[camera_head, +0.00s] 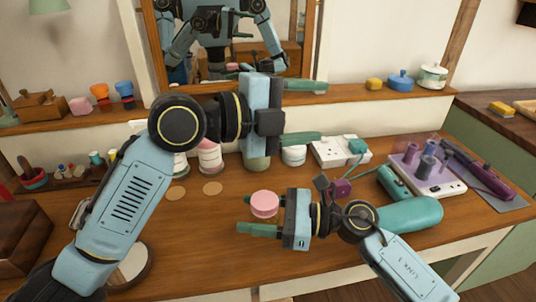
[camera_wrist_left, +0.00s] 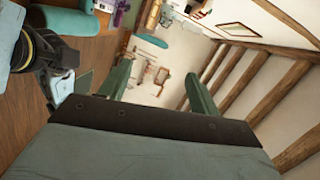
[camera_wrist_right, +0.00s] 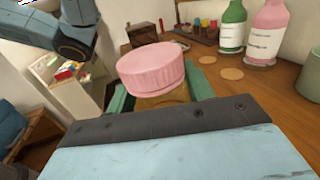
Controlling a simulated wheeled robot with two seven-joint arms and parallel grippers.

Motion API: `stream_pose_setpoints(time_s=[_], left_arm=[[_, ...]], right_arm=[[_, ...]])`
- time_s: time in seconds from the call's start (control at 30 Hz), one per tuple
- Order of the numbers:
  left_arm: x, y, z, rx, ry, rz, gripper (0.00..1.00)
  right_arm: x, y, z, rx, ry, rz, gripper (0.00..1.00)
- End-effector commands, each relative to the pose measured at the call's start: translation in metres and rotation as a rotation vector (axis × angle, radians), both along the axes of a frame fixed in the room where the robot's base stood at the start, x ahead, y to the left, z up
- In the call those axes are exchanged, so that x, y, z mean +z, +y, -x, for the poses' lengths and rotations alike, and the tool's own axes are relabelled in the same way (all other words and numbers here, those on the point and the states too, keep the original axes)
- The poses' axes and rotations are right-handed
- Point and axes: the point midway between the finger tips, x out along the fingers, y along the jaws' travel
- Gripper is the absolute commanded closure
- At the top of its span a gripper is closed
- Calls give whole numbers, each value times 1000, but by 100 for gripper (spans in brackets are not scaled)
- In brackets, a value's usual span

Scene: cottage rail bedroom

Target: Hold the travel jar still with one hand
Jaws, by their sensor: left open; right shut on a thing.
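The travel jar (camera_head: 264,204) has a round pink lid. The right wrist view shows its pink lid (camera_wrist_right: 152,66) above an amber-brown body (camera_wrist_right: 165,98), mostly hidden by the gripper. My right gripper (camera_head: 250,213) is shut on the jar's body, with green fingers on either side below the lid. The jar looks upright at the table's front part; I cannot tell whether it touches the table. My left gripper (camera_head: 322,112) is open and empty, above the back of the table, its fingers pointing right. Its spread fingers (camera_wrist_left: 157,70) also show in the left wrist view.
A green bottle (camera_wrist_right: 232,28) and a pink bottle (camera_wrist_right: 267,32) stand at the back, near two tan coasters (camera_head: 212,188). A white jar (camera_head: 294,156), power strip (camera_head: 328,152) and tray of tools (camera_head: 440,185) stand right. A teal cylinder (camera_head: 408,215) lies beside my right arm.

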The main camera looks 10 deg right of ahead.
Motion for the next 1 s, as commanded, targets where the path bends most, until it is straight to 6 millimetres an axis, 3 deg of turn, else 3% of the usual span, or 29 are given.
stream_pose_setpoints(time_s=[0.1, 0.27, 0.5, 0.6, 0.67, 0.8, 1.0], left_arm=[[0, -13, -31, 46, -99, -173, 37], [2, -18, -72, 122, -223, -408, 37], [30, 6, -137, 292, -392, -734, 37], [44, 21, -151, 330, -459, -883, 37], [37, 26, -142, 249, -499, -1021, 37], [-3, 30, -91, -94, -541, -1225, 37], [-44, 45, -25, -573, -572, -1367, 37]], right_arm=[[1, 0, 0, 0, 0, -1, 100], [0, 0, 0, 0, 0, -1, 100], [0, 0, 0, 0, 0, -1, 100], [0, 0, 0, 0, 0, -1, 100], [0, 0, 0, 0, 0, -1, 100], [0, 0, 0, 0, 0, -1, 100], [0, 0, 0, 0, 0, -1, 100]])
